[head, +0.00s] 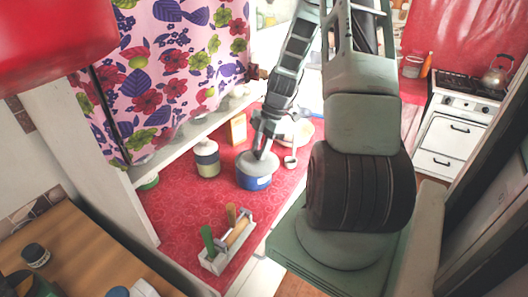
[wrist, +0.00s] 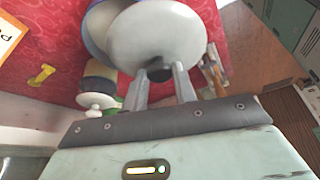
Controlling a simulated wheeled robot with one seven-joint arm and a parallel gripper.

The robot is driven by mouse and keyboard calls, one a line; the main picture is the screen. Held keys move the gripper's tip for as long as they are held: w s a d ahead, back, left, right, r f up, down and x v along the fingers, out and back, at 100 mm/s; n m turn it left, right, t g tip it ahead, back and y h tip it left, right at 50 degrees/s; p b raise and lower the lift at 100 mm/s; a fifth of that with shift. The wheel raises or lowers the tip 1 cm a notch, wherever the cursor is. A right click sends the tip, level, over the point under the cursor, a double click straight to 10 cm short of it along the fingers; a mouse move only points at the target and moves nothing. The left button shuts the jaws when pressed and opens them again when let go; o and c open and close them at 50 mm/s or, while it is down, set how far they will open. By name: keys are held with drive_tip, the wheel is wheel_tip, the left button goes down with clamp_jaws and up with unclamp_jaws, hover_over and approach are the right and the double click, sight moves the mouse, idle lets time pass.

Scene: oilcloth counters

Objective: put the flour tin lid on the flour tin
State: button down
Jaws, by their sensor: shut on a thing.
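The flour tin lid (wrist: 157,35) is a pale grey disc with a dark knob (wrist: 158,70). My gripper (wrist: 160,82) is shut on the knob. The flour tin (head: 255,183) is blue and stands on the red counter. In the head view the lid (head: 258,164) is over the tin's top, below my gripper (head: 263,149). In the wrist view the tin's blue rim and pale inside (wrist: 98,28) show to the left of the lid, so the two are not lined up in that view. The gap between them cannot be judged.
A cream and dark jar (head: 207,160) stands left of the tin, with an orange box (head: 237,129) behind. A small white cup (head: 290,161) is close on the right. A caddy with a green-handled tool (head: 226,245) stands in front. The red counter (head: 170,215) is clear at front left.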

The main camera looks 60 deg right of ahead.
drive_tip(key=shift+w+d+f, duration=0.2)
drive_tip(key=shift+w+d, duration=0.1)
drive_tip(key=shift+w, duration=0.25)
drive_tip(key=shift+w+d+f, duration=0.2)
drive_tip(key=shift+w+d, duration=0.05)
drive_tip(key=shift+w, duration=0.25)
drive_tip(key=shift+w+d, duration=0.4)
drive_tip(key=shift+w, duration=0.35)
drive_tip(key=shift+f+b, duration=0.4)
drive_tip(key=shift+b, duration=0.25)
drive_tip(key=c, duration=1)
unclamp_jaws()
drive_tip(key=shift+c, duration=0.2)
drive_tip(key=shift+r, duration=0.1)
